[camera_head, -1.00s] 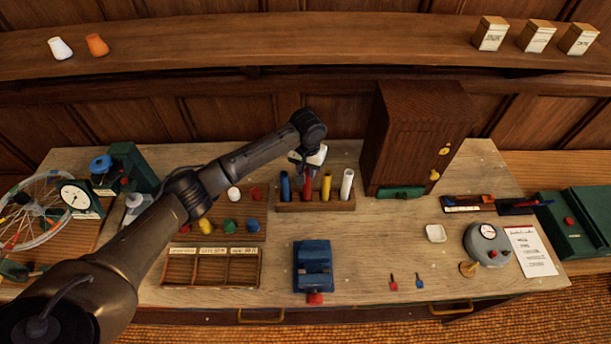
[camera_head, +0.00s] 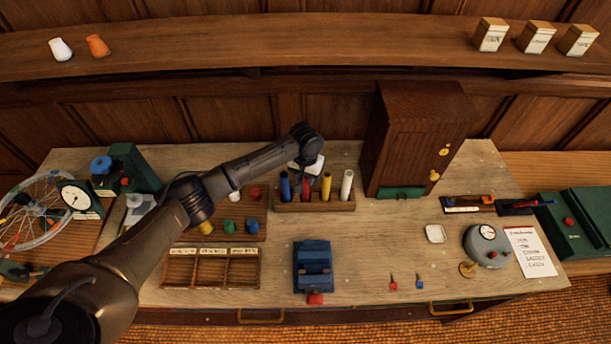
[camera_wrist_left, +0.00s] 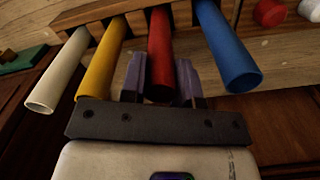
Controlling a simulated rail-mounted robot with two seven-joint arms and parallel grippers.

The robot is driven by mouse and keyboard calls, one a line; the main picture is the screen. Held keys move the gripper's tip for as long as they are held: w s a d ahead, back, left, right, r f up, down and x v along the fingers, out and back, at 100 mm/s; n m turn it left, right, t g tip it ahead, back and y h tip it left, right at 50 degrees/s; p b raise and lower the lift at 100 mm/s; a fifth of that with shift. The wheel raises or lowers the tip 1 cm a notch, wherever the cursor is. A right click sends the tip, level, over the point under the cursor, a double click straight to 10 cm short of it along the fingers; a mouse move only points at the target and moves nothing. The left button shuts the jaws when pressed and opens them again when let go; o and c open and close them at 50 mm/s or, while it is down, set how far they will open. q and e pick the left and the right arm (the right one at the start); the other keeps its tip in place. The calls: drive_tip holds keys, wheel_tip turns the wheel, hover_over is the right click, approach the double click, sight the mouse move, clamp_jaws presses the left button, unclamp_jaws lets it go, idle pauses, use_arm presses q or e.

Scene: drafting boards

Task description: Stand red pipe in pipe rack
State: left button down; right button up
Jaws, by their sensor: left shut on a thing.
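The pipe rack (camera_head: 340,206) is a wooden block near the back middle of the bench. The red pipe (camera_head: 307,188) stands in it, between the blue pipe (camera_head: 285,187) and the yellow pipe (camera_head: 326,186). A white pipe (camera_head: 346,185) stands at the right end. My left gripper (camera_head: 306,180) reaches down over the red pipe. The left wrist view shows the gripper (camera_wrist_left: 160,85) with a finger on each side of the red pipe (camera_wrist_left: 160,55), shut on it. The fingertips and the pipe's lower end are partly hidden. My right gripper is not in view.
A tall wooden cabinet (camera_head: 415,140) stands close to the right of the rack. A blue vise (camera_head: 313,268) is in front. Bench space (camera_head: 385,245) right of the vise is largely clear.

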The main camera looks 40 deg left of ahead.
use_arm(q)
drive_tip(key=c, duration=0.8)
unclamp_jaws()
drive_tip(key=shift+c, duration=0.2)
wheel_tip(320, 180, up, 12)
drive_tip(key=shift+r, duration=0.1)
